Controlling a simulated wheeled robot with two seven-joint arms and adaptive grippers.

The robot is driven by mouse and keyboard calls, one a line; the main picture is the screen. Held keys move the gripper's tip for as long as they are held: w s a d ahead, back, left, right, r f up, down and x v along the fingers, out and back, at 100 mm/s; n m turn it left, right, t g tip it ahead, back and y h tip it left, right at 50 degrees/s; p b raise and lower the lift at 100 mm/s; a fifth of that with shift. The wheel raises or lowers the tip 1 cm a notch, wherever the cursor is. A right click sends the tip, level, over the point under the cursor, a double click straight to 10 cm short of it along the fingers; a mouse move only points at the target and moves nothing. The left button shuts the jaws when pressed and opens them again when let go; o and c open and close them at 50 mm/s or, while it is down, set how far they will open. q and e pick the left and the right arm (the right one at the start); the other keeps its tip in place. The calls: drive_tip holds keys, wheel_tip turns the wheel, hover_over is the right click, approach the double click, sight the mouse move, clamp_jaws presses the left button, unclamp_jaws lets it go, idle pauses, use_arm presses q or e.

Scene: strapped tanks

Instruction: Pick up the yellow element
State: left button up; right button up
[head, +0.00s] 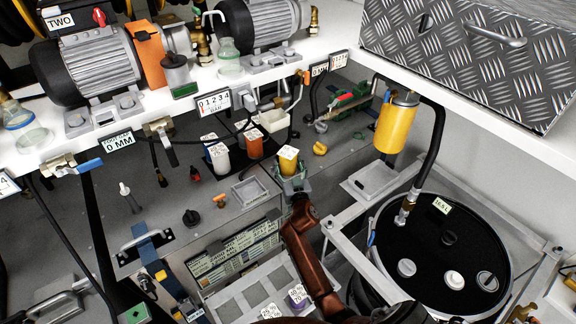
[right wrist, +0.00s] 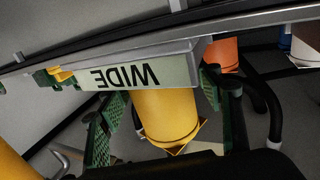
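A yellow cylinder (head: 287,162) with a white label on top stands on the grey deck, at the end of a row of containers. It also shows in the right wrist view (right wrist: 166,112). My right gripper (head: 291,173) reaches up to it from the front. Its green fingers stand on either side of the cylinder in the right wrist view (right wrist: 165,98), with a visible gap on the left side. The gripper looks open around the cylinder, not closed on it. The cylinder's far side is hidden. My left gripper is not in view.
An orange container (head: 254,147) and a white container (head: 219,157) stand left of the cylinder. A larger yellow canister (head: 396,125) hangs to the right. A small yellow piece (head: 320,148) lies close by. A black drum (head: 440,250) stands at right.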

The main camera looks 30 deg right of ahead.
drive_tip(key=c, duration=1.3)
drive_tip(key=shift+r, duration=0.1)
drive_tip(key=shift+c, duration=1.1)
